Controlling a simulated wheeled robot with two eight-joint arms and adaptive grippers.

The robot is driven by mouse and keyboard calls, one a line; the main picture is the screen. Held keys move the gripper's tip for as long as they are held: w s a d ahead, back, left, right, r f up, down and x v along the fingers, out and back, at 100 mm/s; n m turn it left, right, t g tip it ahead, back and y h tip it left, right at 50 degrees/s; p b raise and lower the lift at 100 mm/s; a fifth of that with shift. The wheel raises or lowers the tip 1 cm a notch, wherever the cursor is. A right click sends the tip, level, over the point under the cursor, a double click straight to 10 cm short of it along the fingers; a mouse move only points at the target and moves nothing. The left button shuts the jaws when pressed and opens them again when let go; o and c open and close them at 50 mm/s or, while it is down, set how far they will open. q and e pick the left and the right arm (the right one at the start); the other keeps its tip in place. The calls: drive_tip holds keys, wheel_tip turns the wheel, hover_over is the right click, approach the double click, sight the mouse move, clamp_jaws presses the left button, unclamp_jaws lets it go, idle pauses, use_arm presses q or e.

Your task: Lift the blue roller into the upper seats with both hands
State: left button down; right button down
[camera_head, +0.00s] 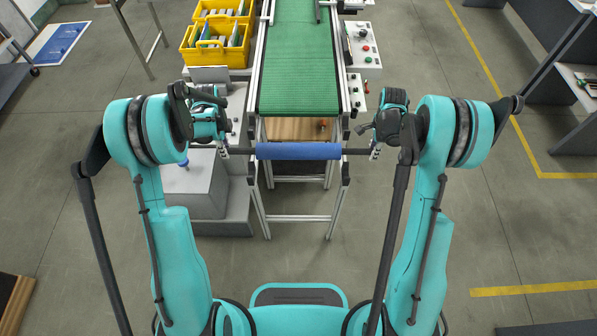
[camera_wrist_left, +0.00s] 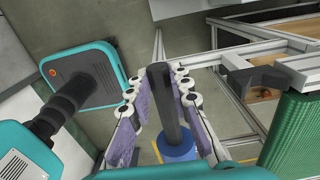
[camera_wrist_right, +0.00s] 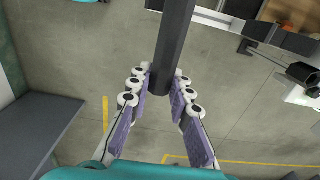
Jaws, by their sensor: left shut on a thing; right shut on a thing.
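The blue roller (camera_head: 298,151) is held level in front of the near end of the green conveyor, its dark shaft sticking out at both sides. My left gripper (camera_head: 236,150) is shut on the left shaft end; the left wrist view shows its purple-padded fingers (camera_wrist_left: 160,92) around the shaft, with the roller's blue body (camera_wrist_left: 178,147) beyond. My right gripper (camera_head: 374,150) is shut on the right shaft end; the right wrist view shows its fingers (camera_wrist_right: 160,85) around the dark shaft (camera_wrist_right: 174,45). A dark bracket (camera_wrist_left: 272,78) beside the belt may be a seat; I cannot tell which.
The green conveyor belt (camera_head: 299,70) runs away from me on an aluminium frame (camera_head: 298,218). A grey box (camera_head: 193,180) stands to the left, and yellow bins (camera_head: 217,42) behind it. A control panel (camera_head: 362,48) is at the right. Open floor lies on both sides.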

use_arm(q)
drive_tip(key=shift+w, duration=0.1)
use_arm(e)
drive_tip(key=shift+w, duration=0.1)
